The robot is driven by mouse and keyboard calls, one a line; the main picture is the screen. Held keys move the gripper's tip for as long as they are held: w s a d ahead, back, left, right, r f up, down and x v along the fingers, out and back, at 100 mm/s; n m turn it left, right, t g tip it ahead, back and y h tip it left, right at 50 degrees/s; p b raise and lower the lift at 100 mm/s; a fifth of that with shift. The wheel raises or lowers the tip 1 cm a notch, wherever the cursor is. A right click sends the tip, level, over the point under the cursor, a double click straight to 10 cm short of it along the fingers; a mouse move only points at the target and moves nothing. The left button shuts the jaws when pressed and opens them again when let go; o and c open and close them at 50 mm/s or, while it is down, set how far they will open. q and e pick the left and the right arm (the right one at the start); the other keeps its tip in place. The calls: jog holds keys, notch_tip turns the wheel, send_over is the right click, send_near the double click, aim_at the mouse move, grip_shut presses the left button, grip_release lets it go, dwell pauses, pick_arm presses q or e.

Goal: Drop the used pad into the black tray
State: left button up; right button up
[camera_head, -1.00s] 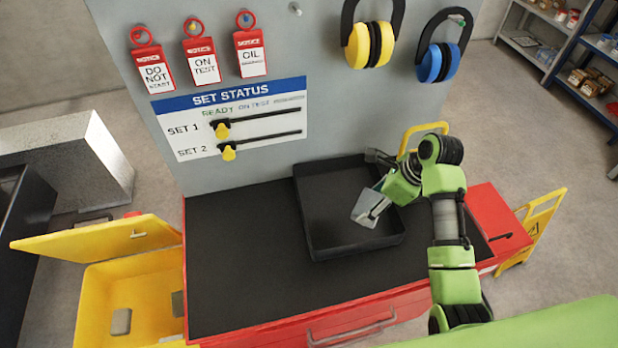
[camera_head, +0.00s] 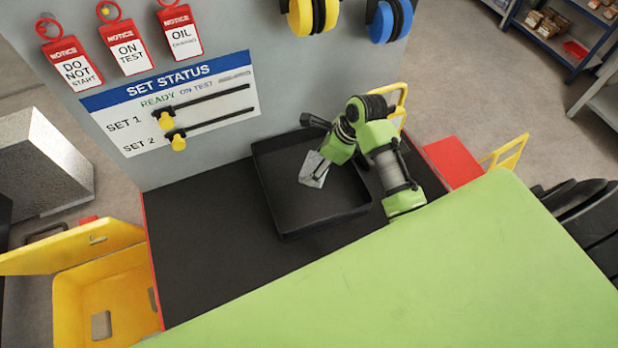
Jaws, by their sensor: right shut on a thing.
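The used pad (camera_head: 311,174) is a small light grey piece over the middle of the black tray (camera_head: 315,229). My right gripper (camera_head: 317,168) points down and left over the tray and is shut on the pad. I cannot tell whether the pad touches the tray floor. The tray is a shallow square with raised walls on the dark top of a red cabinet, and no other thing shows in it. My left gripper is not in view.
A grey board (camera_head: 225,95) with tags, sliders and ear defenders rises behind the tray. The dark cabinet top (camera_head: 200,235) left of the tray is clear.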

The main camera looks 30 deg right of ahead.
jog(key=shift+f, duration=0.1)
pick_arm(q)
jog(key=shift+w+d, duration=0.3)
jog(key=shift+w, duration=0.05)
pick_arm(e)
jog(key=o, duration=1.1)
jog(key=shift+c, duration=0.2)
jog(key=shift+s+r, duration=0.1)
jog(key=shift+r, duration=0.1)
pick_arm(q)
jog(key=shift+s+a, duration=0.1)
pick_arm(e)
jog(key=v, duration=1.1)
jog(key=shift+r, duration=0.2)
jog(key=shift+s+d, duration=0.1)
jog(key=shift+s, duration=0.05)
